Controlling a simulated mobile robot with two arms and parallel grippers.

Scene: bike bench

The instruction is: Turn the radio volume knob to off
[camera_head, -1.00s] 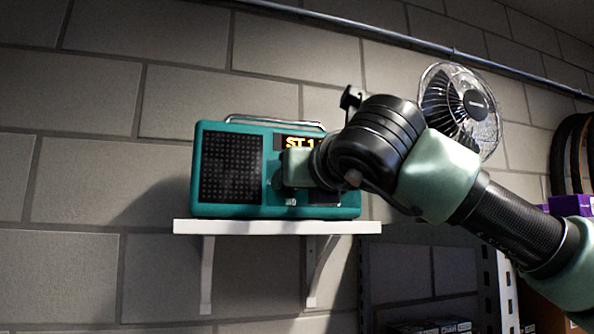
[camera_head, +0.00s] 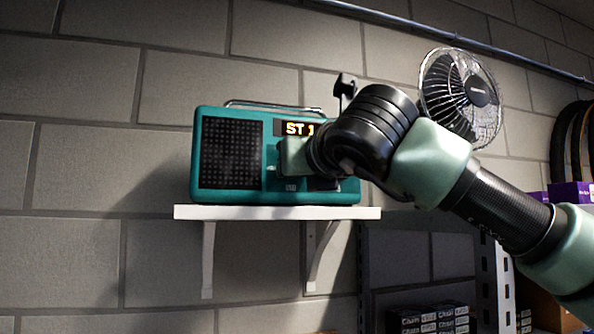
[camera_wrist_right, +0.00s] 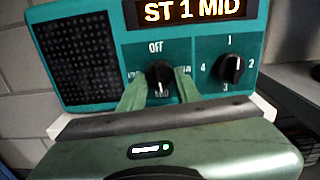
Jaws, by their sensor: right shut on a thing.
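The teal radio (camera_head: 230,192) stands upright on a white wall shelf. Its front has a dark speaker grille on the left and a lit display (camera_wrist_right: 188,10) reading "ST 1 MID" in the right wrist view. Below the display is the black volume knob (camera_wrist_right: 158,74), with OFF printed above it and a partly hidden label below. My right gripper (camera_wrist_right: 160,84) is shut on this knob, one finger on each side. In the head view the right gripper (camera_head: 294,157) is against the radio's front and hides the knob. My left gripper is in neither view.
A second black knob (camera_wrist_right: 232,68), numbered around, sits right of the volume knob, close to my right finger. The white shelf (camera_head: 276,212) ends just right of the radio. A fan (camera_head: 460,95) is behind my right arm. Boxes (camera_head: 430,318) sit lower right.

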